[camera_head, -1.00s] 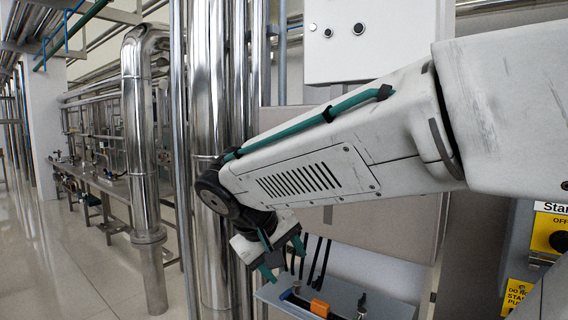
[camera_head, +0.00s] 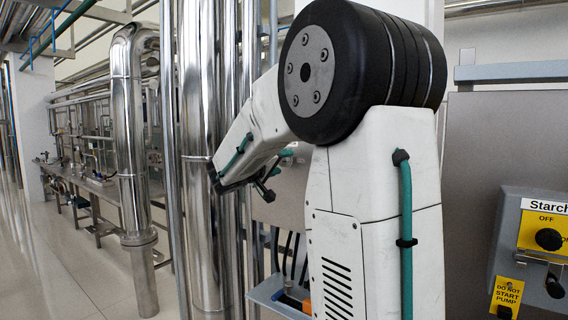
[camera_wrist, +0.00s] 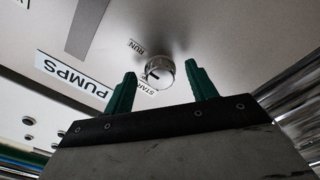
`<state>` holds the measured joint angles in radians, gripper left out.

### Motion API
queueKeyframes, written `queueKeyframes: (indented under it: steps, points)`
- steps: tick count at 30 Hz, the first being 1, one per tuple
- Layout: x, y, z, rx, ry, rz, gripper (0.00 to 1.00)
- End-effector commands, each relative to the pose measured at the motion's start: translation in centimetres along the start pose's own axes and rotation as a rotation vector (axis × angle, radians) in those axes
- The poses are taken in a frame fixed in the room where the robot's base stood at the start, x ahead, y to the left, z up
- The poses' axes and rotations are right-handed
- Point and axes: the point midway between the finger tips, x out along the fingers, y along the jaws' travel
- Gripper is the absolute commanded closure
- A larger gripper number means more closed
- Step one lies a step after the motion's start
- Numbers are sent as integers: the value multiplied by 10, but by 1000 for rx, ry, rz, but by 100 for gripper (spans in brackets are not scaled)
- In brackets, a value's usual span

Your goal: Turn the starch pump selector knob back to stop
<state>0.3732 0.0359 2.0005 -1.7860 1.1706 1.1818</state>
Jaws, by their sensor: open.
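A round silver selector knob (camera_wrist: 161,75) with a dark pointer mark sits on a light panel (camera_wrist: 230,35) in the wrist view. A "RUN" label is beside it. A label starting "STAR" lies below it, partly hidden by a finger. My gripper (camera_wrist: 160,69) is open and empty, with its green fingers to the left and right of the knob in the picture. Whether they touch it, I cannot tell. In the head view my gripper (camera_head: 268,188) is at the panel, left of my large arm joint, and the knob is hidden or too small to see.
A "PUMPS" label (camera_wrist: 73,80) is on the panel. A grey box with a yellow "OFF" plate (camera_head: 543,232) and black knob stands at the right, with a "DO NOT START PUMP" tag (camera_head: 507,297). Shiny vertical pipes (camera_head: 207,120) stand left of my gripper. A cable tray (camera_head: 272,298) is below.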

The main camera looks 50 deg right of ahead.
Motion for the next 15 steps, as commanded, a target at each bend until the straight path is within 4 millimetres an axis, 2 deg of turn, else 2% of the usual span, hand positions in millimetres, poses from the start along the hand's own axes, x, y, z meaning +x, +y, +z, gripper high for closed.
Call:
queueKeyframes:
  steps: [1, 6, 14, 15]
  points:
    - [8, 0, 0, 0, -2, 1, 43]
    - [20, 0, 0, 1, -1, 0, 43]
    - [22, 0, 0, 1, -1, -1, 43]
    - [22, 0, 0, 1, -1, -1, 49]
